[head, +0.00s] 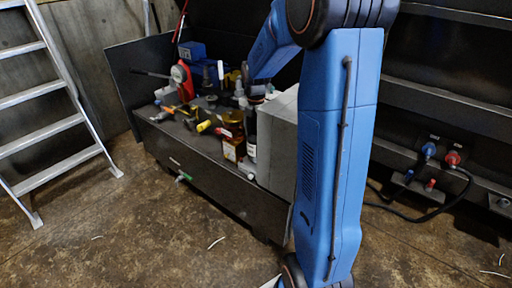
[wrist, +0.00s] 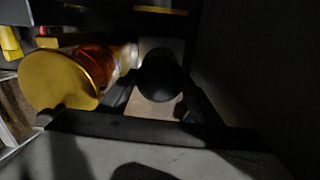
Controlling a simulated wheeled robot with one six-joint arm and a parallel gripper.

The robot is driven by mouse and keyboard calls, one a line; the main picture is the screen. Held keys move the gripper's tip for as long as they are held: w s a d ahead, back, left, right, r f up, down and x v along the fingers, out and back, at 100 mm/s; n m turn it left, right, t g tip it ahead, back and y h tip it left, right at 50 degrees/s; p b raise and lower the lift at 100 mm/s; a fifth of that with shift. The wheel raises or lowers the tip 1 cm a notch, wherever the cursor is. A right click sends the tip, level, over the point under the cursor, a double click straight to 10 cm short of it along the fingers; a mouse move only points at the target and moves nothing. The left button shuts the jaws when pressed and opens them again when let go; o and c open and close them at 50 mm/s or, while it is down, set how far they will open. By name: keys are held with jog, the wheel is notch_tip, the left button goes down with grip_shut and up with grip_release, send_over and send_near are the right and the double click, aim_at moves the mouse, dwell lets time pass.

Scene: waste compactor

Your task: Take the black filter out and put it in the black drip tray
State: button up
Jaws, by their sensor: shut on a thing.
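In the wrist view a round black thing (wrist: 160,75), seen end on, sits between the two fingers of my gripper (wrist: 158,98); it looks like the black filter. My gripper is shut on it. In the head view my gripper (head: 256,88) points down among the crowded items, beside the pale grey box, and a dark cylinder with a white label (head: 251,135) shows just below it. My arm and the clutter hide much of the grip. I cannot make out the black drip tray for certain in either view.
An amber jar (head: 233,148) stands close by; its yellow end (wrist: 58,80) is left of the fingers in the wrist view. The pale grey box (head: 278,140) stands close on the right. Several tools and a red gauge (head: 181,80) crowd the dark bench (head: 215,178). A ladder (head: 50,130) leans at left.

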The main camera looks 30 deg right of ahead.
jog(key=shift+n, duration=2.6)
jog(key=o, duration=1.2)
jog(key=shift+o, duration=0.2)
jog(key=shift+c, duration=0.3)
jog(key=m, duration=0.5)
jog(key=shift+m, duration=0.3)
